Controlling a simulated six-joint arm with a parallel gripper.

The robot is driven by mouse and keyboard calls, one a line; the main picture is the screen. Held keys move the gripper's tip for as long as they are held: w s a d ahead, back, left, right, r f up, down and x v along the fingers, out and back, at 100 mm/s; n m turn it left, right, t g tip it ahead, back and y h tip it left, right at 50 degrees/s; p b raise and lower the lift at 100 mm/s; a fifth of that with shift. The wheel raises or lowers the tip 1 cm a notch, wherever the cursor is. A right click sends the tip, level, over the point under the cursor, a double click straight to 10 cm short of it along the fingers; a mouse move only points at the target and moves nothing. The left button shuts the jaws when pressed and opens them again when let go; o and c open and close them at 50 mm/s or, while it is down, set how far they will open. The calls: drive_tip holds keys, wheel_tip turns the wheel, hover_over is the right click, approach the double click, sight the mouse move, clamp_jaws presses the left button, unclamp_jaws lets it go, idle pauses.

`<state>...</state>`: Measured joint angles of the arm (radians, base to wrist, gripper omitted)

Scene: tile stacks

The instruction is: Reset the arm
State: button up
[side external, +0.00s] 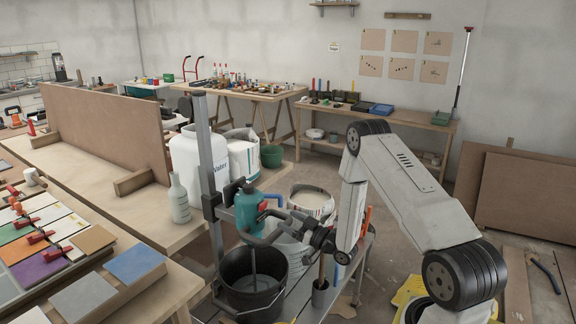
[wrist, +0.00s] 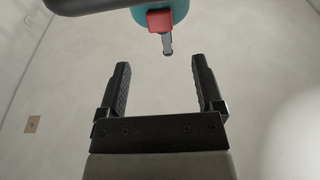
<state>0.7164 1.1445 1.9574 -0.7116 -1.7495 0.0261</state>
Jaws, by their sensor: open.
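My gripper (side external: 288,224) is in the middle of the side external view, at the end of my folded arm, pointing left towards a teal mixer (side external: 247,208). In the wrist view my gripper (wrist: 160,63) has its two black fingers apart, with nothing between them. Part of the teal body (wrist: 178,10) and a red block (wrist: 159,20) with a grey tip show beyond the fingertips. Whether my gripper touches the mixer cannot be told. Its rod goes down into a black bucket (side external: 236,303).
A worktable at left carries tiles, including a blue tile (side external: 136,263) and a grey tile (side external: 84,299), plus red-handled tools. A tall board (side external: 105,130) stands behind. White containers (side external: 187,155), a grey post (side external: 205,150) and a white bucket (side external: 312,198) crowd the area near my gripper.

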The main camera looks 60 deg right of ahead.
drive_tip(key=w+a+g, duration=0.1)
drive_tip(key=w+a+r+g, duration=0.1)
drive_tip(key=w+a+g, duration=0.1)
drive_tip(key=w+a+r+g, duration=0.1)
drive_tip(key=a+g, duration=0.1)
drive_tip(key=shift+w+r+n+h, duration=0.15)
drive_tip(key=shift+r+n+h, duration=0.05)
drive_tip(key=shift+n+h, duration=0.1)
drive_tip(key=s+a+r+g, duration=0.2)
drive_tip(key=s+a+g, duration=0.4)
drive_tip(key=s+a, duration=0.2)
drive_tip(key=s+a+r+g, duration=0.3)
drive_tip(key=s+a+g, duration=0.3)
drive_tip(key=s+a, duration=0.3)
drive_tip(key=shift+s+a+g, duration=0.25)
drive_tip(key=shift+s+g, duration=0.15)
drive_tip(key=shift+s, duration=0.75)
